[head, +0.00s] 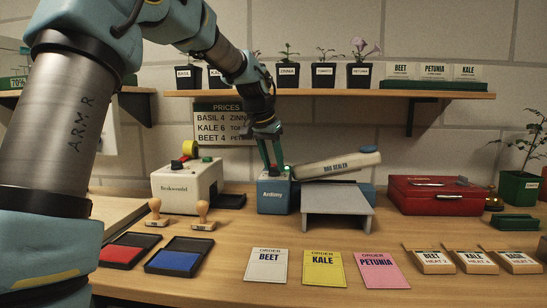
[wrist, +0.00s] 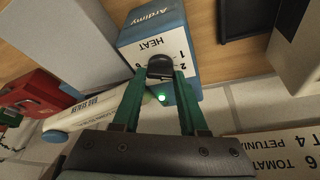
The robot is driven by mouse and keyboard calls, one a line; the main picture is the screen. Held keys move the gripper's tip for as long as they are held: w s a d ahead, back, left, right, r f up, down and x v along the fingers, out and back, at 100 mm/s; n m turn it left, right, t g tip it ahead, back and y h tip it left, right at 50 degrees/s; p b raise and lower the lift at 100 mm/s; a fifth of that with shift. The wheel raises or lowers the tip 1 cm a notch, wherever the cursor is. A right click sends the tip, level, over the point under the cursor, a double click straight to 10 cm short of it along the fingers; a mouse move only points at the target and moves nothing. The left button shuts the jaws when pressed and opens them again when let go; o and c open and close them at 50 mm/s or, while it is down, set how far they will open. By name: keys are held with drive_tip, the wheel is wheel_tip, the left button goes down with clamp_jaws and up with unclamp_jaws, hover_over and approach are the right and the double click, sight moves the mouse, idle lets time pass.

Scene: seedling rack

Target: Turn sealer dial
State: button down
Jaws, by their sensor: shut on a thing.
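The bag sealer has a blue body (head: 272,198) marked "Ardimy" and a long cream arm (head: 340,165) marked "BAG SEALER", raised at a slant to the right. In the wrist view, its white top plate (wrist: 150,50) reads "HEAT" with numbers. The black dial (wrist: 160,66) sits on that plate; the direction it points is unclear. A green lamp (wrist: 161,97) glows beside it. My gripper (head: 271,168) reaches down onto the sealer's top, its green fingers closed around the dial. The wrist view shows my gripper (wrist: 161,73) with one finger on each side of the dial.
A grey stand (head: 338,199) is close at the sealer's right. A red toolbox (head: 437,197) is farther right. Order cards and ink pads lie in front. A plant shelf (head: 330,93) hangs behind my arm.

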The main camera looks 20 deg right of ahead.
drive_tip(key=shift+m, duration=0.4)
drive_tip(key=shift+c, duration=2.2)
unclamp_jaws()
drive_tip(key=v, duration=1)
drive_tip(key=shift+a+r, duration=0.2)
drive_tip(key=shift+r, duration=0.15)
